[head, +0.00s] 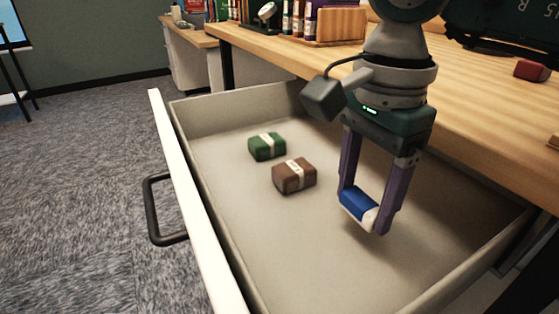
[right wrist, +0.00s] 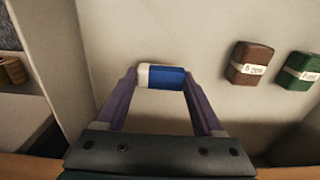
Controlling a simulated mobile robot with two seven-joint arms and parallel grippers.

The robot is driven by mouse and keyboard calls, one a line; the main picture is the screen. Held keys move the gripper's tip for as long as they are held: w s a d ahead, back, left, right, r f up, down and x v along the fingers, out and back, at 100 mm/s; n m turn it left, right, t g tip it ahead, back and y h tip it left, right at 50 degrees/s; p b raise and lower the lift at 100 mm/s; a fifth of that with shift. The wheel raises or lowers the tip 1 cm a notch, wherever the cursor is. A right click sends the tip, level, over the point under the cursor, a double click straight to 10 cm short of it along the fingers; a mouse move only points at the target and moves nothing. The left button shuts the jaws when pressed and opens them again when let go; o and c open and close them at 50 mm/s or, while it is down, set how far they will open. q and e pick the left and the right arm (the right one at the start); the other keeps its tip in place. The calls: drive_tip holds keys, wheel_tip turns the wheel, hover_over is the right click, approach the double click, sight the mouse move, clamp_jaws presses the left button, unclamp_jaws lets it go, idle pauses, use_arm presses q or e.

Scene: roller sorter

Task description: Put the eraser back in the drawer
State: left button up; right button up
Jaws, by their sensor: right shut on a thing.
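The eraser (head: 357,204) is a small block with a blue sleeve and a white end. My right gripper (head: 367,209) is shut on it, one purple finger on each side. The gripper points down into the open drawer (head: 240,237), and the eraser is over the drawer's floor; I cannot tell whether it touches the floor. In the right wrist view the eraser (right wrist: 161,76) sits between the fingertips, with the pale drawer floor behind it. My left gripper is not in view.
A green banded block (head: 267,146) and a brown banded block (head: 294,176) lie in the drawer, left of the eraser. The wooden desk top (head: 465,100) overhangs the drawer's back. A red block (head: 532,70) lies on the desk. The drawer floor near the front is clear.

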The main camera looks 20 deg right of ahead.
sight(364, 202)
wheel_tip(364, 202, down, 3)
drive_tip(key=shift+f+b, duration=0.15)
drive_tip(key=shift+b, duration=0.2)
drive_tip(key=shift+f, duration=0.1)
drive_tip(key=o, duration=0.7)
drive_tip(key=shift+f, duration=0.1)
drive_tip(key=o, duration=0.5)
drive_tip(key=shift+r, duration=0.35)
wheel_tip(364, 202, up, 12)
drive_tip(key=p, duration=0.2)
drive_tip(key=shift+f+p, duration=0.1)
drive_tip(key=shift+p, duration=0.3)
